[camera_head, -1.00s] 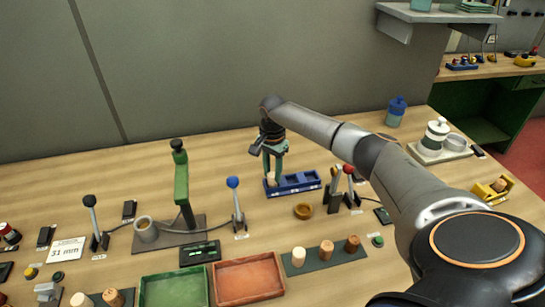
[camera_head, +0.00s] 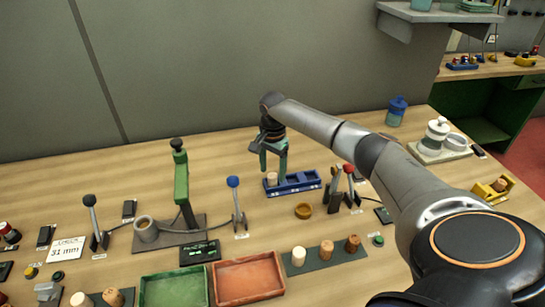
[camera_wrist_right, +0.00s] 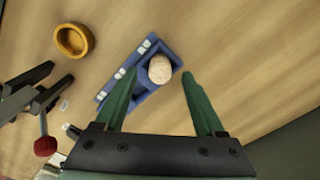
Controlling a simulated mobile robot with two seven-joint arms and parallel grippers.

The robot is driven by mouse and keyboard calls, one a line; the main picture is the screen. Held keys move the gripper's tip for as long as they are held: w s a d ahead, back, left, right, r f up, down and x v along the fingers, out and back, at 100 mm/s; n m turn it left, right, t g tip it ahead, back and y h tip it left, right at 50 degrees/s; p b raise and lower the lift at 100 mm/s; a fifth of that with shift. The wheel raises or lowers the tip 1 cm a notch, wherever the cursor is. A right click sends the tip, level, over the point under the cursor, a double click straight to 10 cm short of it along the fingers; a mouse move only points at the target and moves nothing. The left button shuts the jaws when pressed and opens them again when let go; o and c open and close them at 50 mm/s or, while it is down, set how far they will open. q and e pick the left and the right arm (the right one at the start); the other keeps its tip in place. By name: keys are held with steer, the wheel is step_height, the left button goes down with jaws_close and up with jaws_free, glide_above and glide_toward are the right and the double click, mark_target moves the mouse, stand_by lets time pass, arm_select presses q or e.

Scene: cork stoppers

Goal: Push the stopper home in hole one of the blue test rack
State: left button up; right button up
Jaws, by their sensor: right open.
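The blue test rack (camera_head: 298,182) stands on the bench below my right gripper (camera_head: 273,165). A pale cork stopper (camera_head: 271,178) stands in the rack's left end hole and sticks up above it. In the right wrist view the stopper's round top (camera_wrist_right: 160,69) shows between my two green fingers, with the rack (camera_wrist_right: 114,98) running down to the left. My right gripper is open, a little above the stopper and apart from it. How deep the stopper sits is hard to tell. My left gripper is not in view.
A round ochre dish (camera_head: 303,211) lies in front of the rack. A lever with a red knob (camera_head: 349,170) stands close to its right, and a lever with a blue knob (camera_head: 233,183) to its left. A mat with several corks (camera_head: 326,255) lies nearer the front.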

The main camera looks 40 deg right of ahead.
step_height(320, 180, up, 12)
steer(key=shift+f, duration=0.25)
stand_by(0.6)
